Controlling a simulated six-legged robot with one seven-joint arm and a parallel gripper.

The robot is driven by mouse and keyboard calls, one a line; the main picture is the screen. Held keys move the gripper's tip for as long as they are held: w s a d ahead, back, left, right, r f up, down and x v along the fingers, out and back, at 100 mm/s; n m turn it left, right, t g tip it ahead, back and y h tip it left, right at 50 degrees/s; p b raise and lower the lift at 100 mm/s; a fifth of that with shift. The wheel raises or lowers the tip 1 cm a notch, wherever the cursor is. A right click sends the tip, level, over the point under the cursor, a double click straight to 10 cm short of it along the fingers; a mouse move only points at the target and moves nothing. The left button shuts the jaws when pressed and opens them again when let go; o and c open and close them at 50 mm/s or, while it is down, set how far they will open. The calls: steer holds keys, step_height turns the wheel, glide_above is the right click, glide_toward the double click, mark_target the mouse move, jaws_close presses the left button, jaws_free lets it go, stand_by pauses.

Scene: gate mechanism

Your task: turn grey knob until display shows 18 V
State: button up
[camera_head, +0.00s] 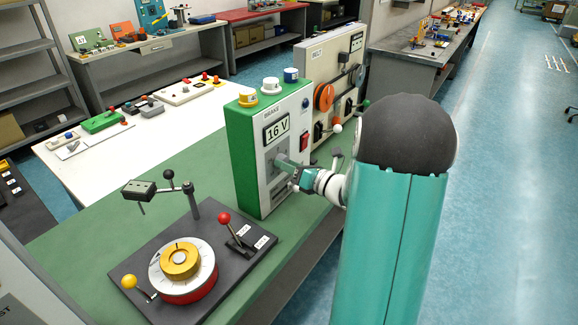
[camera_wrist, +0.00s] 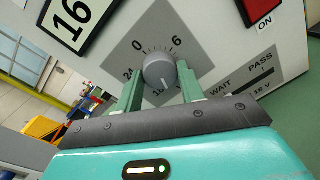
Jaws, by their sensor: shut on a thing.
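The grey knob (camera_wrist: 160,70) sits on the front panel of the white and green box (camera_head: 262,150), in a grey dial plate marked 0, 6 and 24. My gripper (camera_wrist: 160,88) is shut on the knob, with one green finger on each side of it. In the head view my gripper (camera_head: 288,168) reaches the panel from the right, and the knob is hidden there. The display (camera_head: 277,131) reads 16 V. In the wrist view only the 16 of the display (camera_wrist: 75,18) shows.
A red switch (camera_head: 304,141) is on the panel, right of the display. Yellow, white and blue knobs top the box. A black board (camera_head: 225,285) with a dial and levers lies at the front left. A second machine (camera_head: 330,80) stands behind the box.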

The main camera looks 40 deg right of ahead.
steer(key=m, duration=0.4)
steer(key=shift+m, duration=0.4)
stand_by(0.4)
steer(key=o, duration=1)
steer(key=shift+g, duration=0.3)
steer(key=shift+c, duration=0.2)
steer(key=shift+s, duration=0.1)
steer(key=v, duration=1.3)
steer(key=shift+s, duration=0.35)
